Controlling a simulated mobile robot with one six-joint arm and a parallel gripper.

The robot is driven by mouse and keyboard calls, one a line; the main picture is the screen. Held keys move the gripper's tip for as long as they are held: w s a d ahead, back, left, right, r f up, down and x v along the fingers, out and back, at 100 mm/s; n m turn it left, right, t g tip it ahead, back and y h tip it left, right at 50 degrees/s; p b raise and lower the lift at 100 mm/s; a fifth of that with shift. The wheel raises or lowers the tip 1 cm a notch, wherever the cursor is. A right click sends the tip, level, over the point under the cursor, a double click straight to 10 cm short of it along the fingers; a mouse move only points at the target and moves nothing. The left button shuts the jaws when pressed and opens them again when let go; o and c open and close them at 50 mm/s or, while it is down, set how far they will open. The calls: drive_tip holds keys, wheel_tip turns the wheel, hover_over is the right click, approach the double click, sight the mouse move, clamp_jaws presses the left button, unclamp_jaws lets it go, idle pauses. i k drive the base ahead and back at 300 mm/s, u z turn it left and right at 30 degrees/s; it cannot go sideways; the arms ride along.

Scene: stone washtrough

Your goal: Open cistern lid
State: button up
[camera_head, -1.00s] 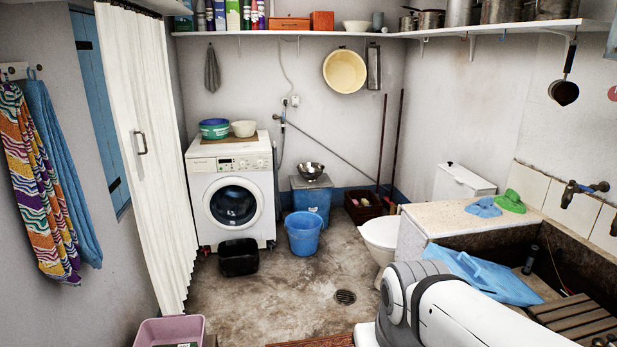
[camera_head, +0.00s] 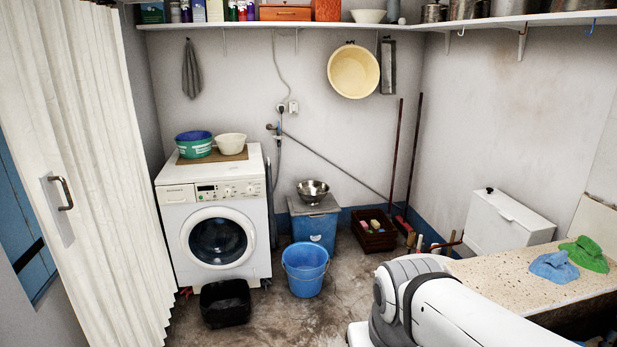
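The white toilet cistern (camera_head: 507,222) stands against the right wall, behind the stone counter. Its white lid (camera_head: 514,207) lies flat on top and looks closed. A small black knob (camera_head: 489,190) sits on the lid toward its far left end. My white arm comes in from the lower right, in front of the counter. My gripper is outside the frame, so its distance from the cistern does not show.
The speckled counter (camera_head: 500,278) with blue (camera_head: 554,267) and green cloths (camera_head: 584,254) lies before the cistern. A blue bucket (camera_head: 305,270), black tub (camera_head: 226,303) and washing machine (camera_head: 213,225) stand left. Open floor (camera_head: 345,290) lies between bucket and arm.

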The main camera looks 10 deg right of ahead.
sight(509, 208)
drive_tip(key=i, duration=2.35)
drive_tip(key=z, duration=3.05)
drive_tip(key=i, duration=0.5)
drive_tip(key=u, duration=0.1)
